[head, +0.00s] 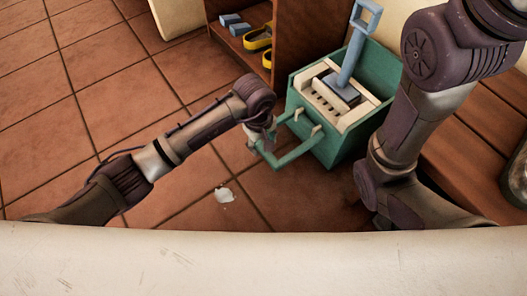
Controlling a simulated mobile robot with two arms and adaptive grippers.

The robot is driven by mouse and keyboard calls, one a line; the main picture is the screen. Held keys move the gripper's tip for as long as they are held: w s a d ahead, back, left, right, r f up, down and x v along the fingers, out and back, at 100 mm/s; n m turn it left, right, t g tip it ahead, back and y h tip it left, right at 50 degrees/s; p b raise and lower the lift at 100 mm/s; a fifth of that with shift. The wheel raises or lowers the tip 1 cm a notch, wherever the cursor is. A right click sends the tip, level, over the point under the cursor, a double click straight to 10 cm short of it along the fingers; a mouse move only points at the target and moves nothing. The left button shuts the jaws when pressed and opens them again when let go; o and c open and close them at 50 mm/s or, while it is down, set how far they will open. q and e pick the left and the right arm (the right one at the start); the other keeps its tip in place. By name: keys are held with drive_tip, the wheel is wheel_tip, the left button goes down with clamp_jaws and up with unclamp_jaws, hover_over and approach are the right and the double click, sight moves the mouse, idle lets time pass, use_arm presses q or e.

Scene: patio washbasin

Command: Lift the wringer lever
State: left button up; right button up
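A green bucket (345,145) stands on the tiled floor right of centre. A cream wringer (358,112) with slots sits in its top. The green U-shaped wringer lever (291,155) sticks out from the bucket's near left side, low and roughly level. My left gripper (262,140) is at the lever's left bar, seemingly touching it. Its fingers are small and partly hidden, so I cannot tell whether they are closed on the bar. My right arm stands at the right, beside the bucket, and its gripper is outside the picture.
A blue-handled tool (354,50) stands in the wringer. Behind is a brown open cabinet (298,38) holding yellow (258,40) and blue items (238,25). A small white patch (224,195) lies on the floor. Tiles at left are clear. A wooden surface (475,175) is at right.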

use_arm(q)
drive_tip(key=shift+d+f+b, duration=0.15)
drive_tip(key=shift+f+b, duration=0.45)
drive_tip(key=shift+f, duration=0.9)
drive_tip(key=shift+w, duration=0.1)
drive_tip(key=shift+c, duration=0.2)
clamp_jaws()
